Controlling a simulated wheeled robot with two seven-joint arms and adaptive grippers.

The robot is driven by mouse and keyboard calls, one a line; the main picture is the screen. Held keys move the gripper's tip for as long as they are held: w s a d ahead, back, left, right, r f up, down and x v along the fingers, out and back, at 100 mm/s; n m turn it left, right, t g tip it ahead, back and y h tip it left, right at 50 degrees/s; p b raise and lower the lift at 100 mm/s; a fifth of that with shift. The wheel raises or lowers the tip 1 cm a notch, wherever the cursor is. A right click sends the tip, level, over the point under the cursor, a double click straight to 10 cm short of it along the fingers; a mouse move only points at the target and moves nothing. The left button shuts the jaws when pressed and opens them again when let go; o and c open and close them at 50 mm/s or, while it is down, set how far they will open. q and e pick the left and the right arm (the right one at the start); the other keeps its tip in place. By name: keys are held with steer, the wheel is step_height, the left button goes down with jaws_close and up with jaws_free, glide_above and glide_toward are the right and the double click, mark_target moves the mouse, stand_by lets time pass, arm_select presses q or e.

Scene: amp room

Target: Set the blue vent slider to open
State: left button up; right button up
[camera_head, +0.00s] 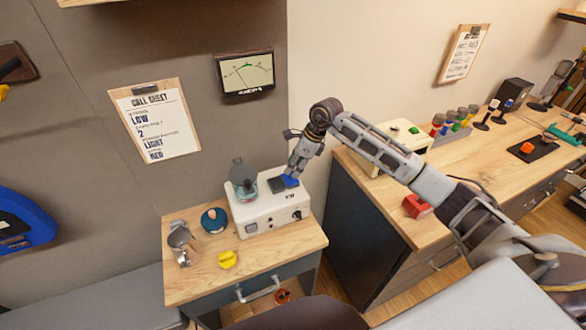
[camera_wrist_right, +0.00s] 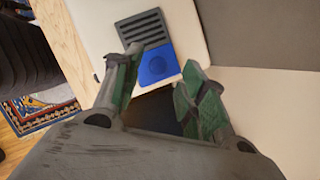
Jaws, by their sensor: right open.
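The blue vent slider (camera_head: 289,181) is on top of the white box (camera_head: 262,210), at its right side. My left gripper is out of view.
A call sheet (camera_head: 156,122) hangs behind.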

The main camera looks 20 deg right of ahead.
steer(key=v, duration=0.9)
steer(key=shift+d+r, duration=0.2)
steer(key=shift+r, duration=0.05)
steer(key=shift+s+a, duration=0.1)
